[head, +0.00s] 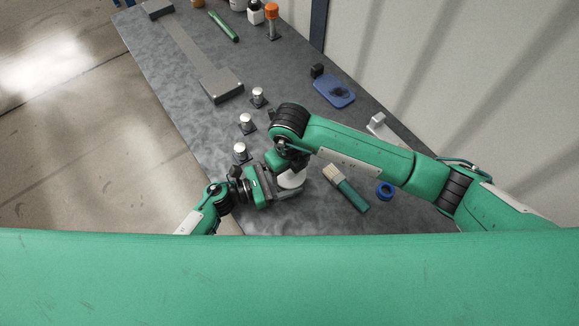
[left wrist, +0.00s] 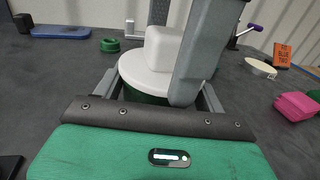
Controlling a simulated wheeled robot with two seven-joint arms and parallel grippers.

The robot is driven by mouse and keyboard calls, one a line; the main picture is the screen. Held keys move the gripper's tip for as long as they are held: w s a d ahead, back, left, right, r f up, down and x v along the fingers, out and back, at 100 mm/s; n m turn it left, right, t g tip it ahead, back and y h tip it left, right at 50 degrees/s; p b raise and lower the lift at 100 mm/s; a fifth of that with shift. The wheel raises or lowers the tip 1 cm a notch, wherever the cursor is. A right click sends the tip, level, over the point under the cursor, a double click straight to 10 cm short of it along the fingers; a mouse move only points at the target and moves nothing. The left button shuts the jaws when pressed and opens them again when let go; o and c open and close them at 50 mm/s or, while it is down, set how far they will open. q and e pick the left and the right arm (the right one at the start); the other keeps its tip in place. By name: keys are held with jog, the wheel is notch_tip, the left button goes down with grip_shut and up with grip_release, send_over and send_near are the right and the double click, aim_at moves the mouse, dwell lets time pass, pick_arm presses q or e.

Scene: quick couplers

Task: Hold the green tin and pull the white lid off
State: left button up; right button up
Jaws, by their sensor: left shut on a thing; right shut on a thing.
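The white lid (head: 292,180) shows near the front edge of the table, partly hidden by my grippers. In the left wrist view it is a round white disc with a blocky white knob (left wrist: 164,50). The dark green tin (left wrist: 142,97) shows as a narrow strip directly under the lid; I cannot tell whether there is a gap between them. My left gripper (head: 274,187) comes in low from the left and is shut on the tin, one finger on each side. My right gripper (head: 287,168) comes from above and is shut on the lid's knob.
A brush with a green handle (head: 350,194) and a blue ring (head: 384,190) lie to the right. Several small metal-topped posts (head: 246,123) stand to the left. A blue tray (head: 334,91) and a long grey fixture (head: 221,87) lie farther back.

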jog(key=c, duration=0.5)
jog(key=shift+r, duration=1.2)
jog(key=shift+r, duration=2)
